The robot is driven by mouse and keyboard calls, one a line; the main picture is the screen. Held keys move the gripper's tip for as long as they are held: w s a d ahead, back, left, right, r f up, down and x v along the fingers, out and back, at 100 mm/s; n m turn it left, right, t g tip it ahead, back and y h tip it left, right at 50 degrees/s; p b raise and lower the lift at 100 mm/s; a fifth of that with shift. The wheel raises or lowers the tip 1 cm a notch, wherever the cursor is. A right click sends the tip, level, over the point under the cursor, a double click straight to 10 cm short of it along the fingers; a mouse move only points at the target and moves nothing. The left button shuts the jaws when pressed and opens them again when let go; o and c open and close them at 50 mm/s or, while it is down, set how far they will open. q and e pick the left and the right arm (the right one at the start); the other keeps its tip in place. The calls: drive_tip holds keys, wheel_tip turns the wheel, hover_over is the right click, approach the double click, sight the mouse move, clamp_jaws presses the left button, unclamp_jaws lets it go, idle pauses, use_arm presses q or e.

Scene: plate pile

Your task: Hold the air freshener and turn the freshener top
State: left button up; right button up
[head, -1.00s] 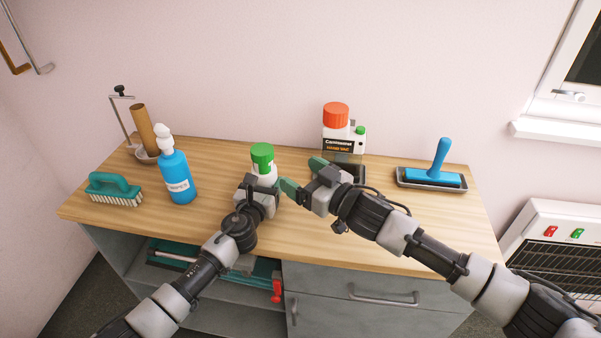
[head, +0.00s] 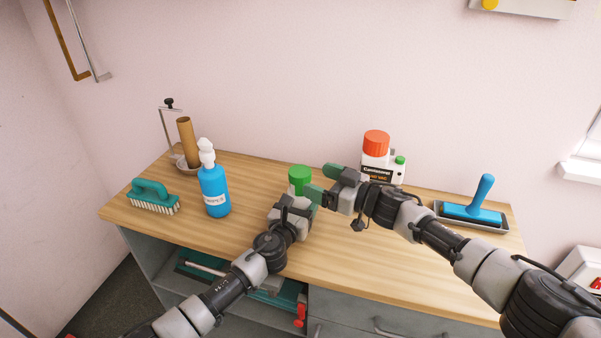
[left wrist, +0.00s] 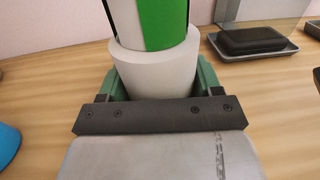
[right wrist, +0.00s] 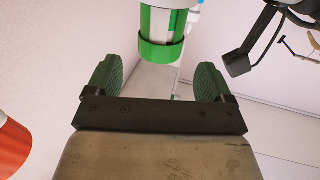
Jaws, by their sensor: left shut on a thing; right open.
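The air freshener has a white body and a green top (head: 300,176); it stands upright on the wooden worktop. My left gripper (head: 292,203) is shut on its white lower body (left wrist: 155,68), as the left wrist view shows, with a green finger on each side. My right gripper (head: 322,182) is open, just right of the green top. In the right wrist view the freshener (right wrist: 163,35) appears beyond the gap between the open fingers (right wrist: 158,82), apart from them. The freshener's lower part is hidden behind my left gripper in the head view.
A white bottle with an orange cap (head: 376,143) stands behind my right gripper. A blue squeegee-like tool (head: 473,210) lies in a tray at right. The front-centre worktop is clear.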

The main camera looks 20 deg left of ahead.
sight(307, 179)
drive_tip(key=shift+x, duration=2.9)
drive_tip(key=c, duration=0.9)
drive_tip(key=shift+s+a+m+t+h, duration=0.1)
drive_tip(key=shift+m+t+h, duration=0.5)
drive_tip(key=shift+m+t, duration=0.55)
drive_tip(key=shift+s+a+m+t+h, duration=0.1)
drive_tip(key=shift+m+t+h, duration=0.6)
drive_tip(key=shift+t, duration=0.75)
drive_tip(key=shift+c, duration=0.2)
drive_tip(key=shift+w+d+m+t+h, duration=0.15)
drive_tip(key=shift+m+t+h, duration=0.15)
drive_tip(key=shift+m+t, duration=0.25)
drive_tip(key=o, duration=0.9)
drive_tip(key=shift+o, duration=0.2)
drive_tip(key=shift+d, duration=0.1)
